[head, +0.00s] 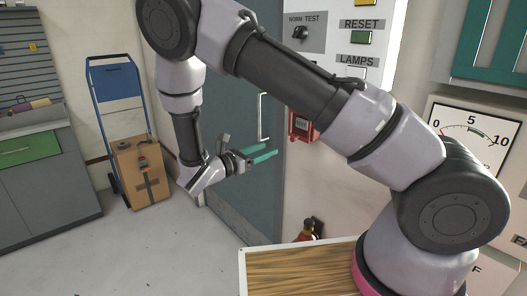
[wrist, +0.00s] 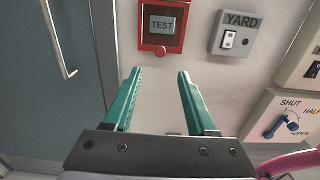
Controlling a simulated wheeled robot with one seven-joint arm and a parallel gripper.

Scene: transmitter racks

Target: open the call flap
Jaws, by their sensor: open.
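A red wall box (wrist: 162,40) with a grey plate reading TEST and a small round red knob at its lower edge shows at the top of the wrist view. It is the only flap-like thing I see, and its front looks closed. It also shows in the head view as a red box (head: 301,125) on the pale wall right of the door. My gripper (wrist: 160,75) has two teal fingers spread apart with nothing between them. In the wrist view the fingertips lie below the box, roughly in line with it. In the head view my gripper (head: 268,154) is left of and below the box, apparently apart from it.
A grey-blue door (wrist: 45,90) with a long handle (wrist: 62,45) is to the left. A YARD switch (wrist: 235,34) and a SHUT/HALF/OPEN selector (wrist: 285,122) are to the right. A wood-topped surface (head: 242,270) stands below; open floor lies left.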

